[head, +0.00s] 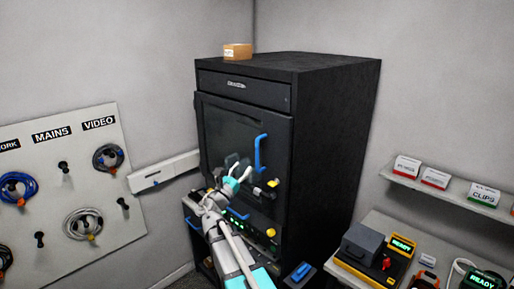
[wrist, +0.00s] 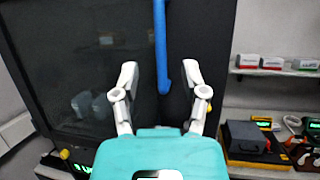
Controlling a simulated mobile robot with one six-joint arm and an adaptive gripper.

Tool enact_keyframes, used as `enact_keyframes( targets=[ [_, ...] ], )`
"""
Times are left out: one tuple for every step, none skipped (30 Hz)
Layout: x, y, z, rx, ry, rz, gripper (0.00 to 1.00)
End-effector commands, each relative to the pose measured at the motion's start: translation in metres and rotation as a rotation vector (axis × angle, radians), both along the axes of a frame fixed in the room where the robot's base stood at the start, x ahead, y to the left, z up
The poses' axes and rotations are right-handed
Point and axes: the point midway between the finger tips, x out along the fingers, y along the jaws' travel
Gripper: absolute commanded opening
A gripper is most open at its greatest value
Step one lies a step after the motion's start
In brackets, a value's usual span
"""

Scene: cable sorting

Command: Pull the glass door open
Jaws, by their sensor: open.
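The dark glass door (head: 225,135) is on the front of a tall black cabinet (head: 335,130). It looks closed or nearly so; I cannot tell if there is a small gap. A blue vertical bar handle (head: 260,152) sits on its right side. My gripper (head: 238,172) is in front of the door, close to the handle's lower end and left of it in the head view. In the wrist view, my gripper (wrist: 160,75) is open and empty. The lower part of the blue handle (wrist: 161,45) shows between the fingers; I cannot tell the depth gap.
A cardboard box (head: 238,52) stands on the cabinet. Equipment with green lights (head: 240,215) sits below the door. A cable board (head: 75,185) hangs at left. A shelf (head: 450,190) and a bench with devices (head: 378,255) stand at right.

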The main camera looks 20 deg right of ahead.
Motion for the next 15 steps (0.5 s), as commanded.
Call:
enact_keyframes(
  targets=[
    [0.005,-0.007,0.006,0.000,0.000,-0.002,0.57],
    [0.008,-0.010,0.008,0.000,0.000,-0.001,0.57],
    [0.011,-0.015,0.010,0.000,0.000,-0.001,0.57],
    [0.013,-0.018,0.012,-0.001,0.001,-0.002,0.57],
    [0.015,-0.022,0.014,-0.001,0.001,-0.003,0.57],
    [0.018,-0.027,0.016,0.000,0.000,-0.002,0.57],
    [0.020,-0.031,0.018,0.000,0.000,-0.001,0.57],
    [0.023,-0.034,0.020,0.000,0.001,0.000,0.57],
    [0.026,-0.039,0.022,0.000,0.001,0.000,0.57],
    [0.028,-0.043,0.024,-0.001,0.000,-0.001,0.57],
    [0.030,-0.047,0.026,-0.001,0.000,-0.001,0.57],
    [0.033,-0.051,0.028,-0.002,0.001,-0.002,0.57],
    [0.035,-0.054,0.030,-0.002,0.001,-0.001,0.57],
    [0.037,-0.058,0.031,-0.001,0.002,-0.001,0.57],
    [0.039,-0.062,0.033,0.000,0.001,0.000,0.57]
  ],
)
